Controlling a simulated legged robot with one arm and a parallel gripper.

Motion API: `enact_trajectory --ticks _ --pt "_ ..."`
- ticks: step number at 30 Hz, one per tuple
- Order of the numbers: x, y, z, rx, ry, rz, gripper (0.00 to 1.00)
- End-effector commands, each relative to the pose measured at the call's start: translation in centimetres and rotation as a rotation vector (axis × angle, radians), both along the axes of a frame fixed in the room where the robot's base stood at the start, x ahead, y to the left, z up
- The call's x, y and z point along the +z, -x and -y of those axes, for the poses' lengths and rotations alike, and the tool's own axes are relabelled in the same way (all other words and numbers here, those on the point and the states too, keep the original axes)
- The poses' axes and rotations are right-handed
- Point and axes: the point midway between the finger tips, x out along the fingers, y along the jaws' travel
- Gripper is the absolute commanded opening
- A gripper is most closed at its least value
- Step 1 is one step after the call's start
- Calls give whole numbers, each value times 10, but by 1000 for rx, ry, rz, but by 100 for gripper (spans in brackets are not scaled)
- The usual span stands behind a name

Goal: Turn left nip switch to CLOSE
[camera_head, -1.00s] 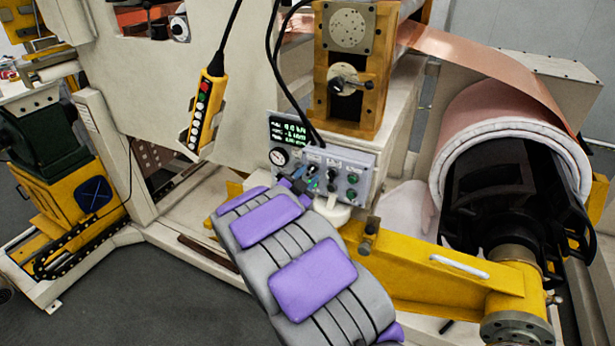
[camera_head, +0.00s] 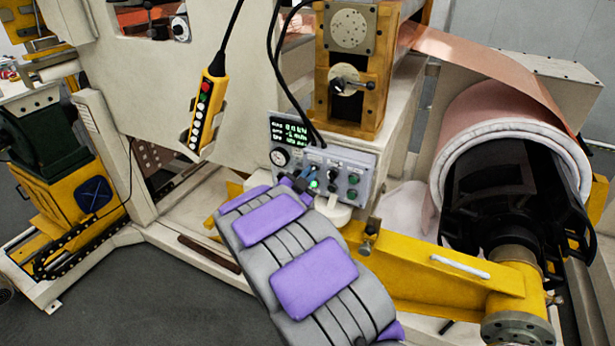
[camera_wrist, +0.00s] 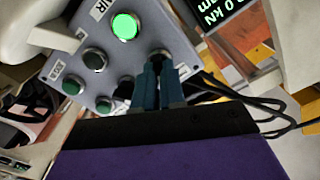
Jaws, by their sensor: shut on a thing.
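The grey control panel (camera_head: 357,170) sits below the roller stand, with a lit display (camera_head: 290,132) above its left part. My gripper (camera_wrist: 157,66) has its blue-grey fingers shut on a small dark switch at the panel face in the wrist view. The fingers hide most of this switch, so its position and label cannot be read. In the head view my gripper (camera_head: 306,173) reaches the lower left of the panel. A green lamp (camera_wrist: 125,27) glows beside the held switch; it also shows in the head view (camera_head: 314,184).
Several other knobs and buttons (camera_wrist: 95,60) sit close to the fingers. A yellow pendant (camera_head: 205,112) hangs at the left, and black cables (camera_head: 278,70) hang over the panel's top. A copper roll (camera_head: 490,115) and yellow beam (camera_head: 430,275) stand at the right.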

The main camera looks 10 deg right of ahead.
Motion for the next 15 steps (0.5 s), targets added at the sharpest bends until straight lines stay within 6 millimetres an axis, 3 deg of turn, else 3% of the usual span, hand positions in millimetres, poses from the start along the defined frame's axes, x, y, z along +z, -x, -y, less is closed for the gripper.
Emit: enact_trajectory --ticks 15 --pt "-1 1 -1 2 122 -107 0"
